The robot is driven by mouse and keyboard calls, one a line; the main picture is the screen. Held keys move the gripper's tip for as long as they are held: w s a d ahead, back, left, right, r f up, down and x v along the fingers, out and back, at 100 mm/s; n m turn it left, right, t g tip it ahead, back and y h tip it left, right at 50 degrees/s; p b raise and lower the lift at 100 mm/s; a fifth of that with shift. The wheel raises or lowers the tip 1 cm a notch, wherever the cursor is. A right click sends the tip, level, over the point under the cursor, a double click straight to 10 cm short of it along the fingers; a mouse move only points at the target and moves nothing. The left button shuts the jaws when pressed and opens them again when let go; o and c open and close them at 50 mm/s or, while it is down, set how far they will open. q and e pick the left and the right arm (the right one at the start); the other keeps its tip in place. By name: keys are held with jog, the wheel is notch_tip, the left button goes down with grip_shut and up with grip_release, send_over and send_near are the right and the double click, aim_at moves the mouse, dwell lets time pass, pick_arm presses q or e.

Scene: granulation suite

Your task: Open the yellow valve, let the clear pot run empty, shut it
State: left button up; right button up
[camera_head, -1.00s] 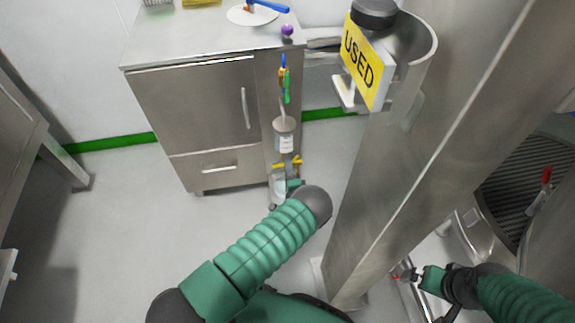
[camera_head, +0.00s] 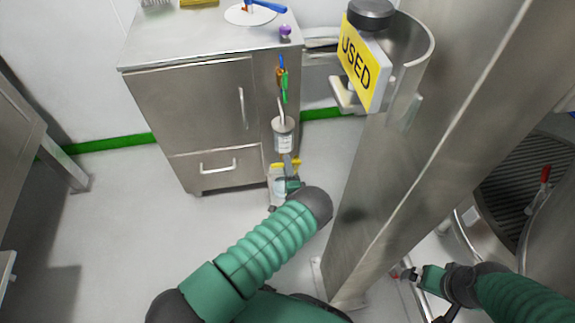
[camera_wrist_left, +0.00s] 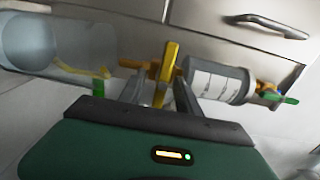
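The yellow valve (camera_wrist_left: 168,62) sits between a labelled grey-looking pot (camera_wrist_left: 218,80) and a larger clear vessel (camera_wrist_left: 55,45) in the left wrist view. In the head view the labelled pot (camera_head: 283,135) hangs on the cabinet's right side, the valve (camera_head: 291,162) is below it, and the clear vessel (camera_head: 276,184) is lowest. My left gripper (camera_wrist_left: 161,80) has its fingers apart, one on each side of the yellow handle; firm contact is not clear. My right gripper (camera_head: 404,274) is at the lower right, far from the valve; its fingers are too small to judge.
A steel cabinet (camera_head: 200,110) stands behind the valve. A broad steel column (camera_head: 415,160) rises just right of my left arm. A yellow USED sign (camera_head: 360,62) hangs beside it. Orange and green valves (camera_head: 283,84) sit above the pot. The floor at left is open.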

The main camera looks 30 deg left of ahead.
pick_arm(q)
jog(key=p+v, duration=0.3)
jog(key=v, duration=0.8)
jog(key=shift+s+d, duration=0.2)
jog(key=shift+s, duration=0.05)
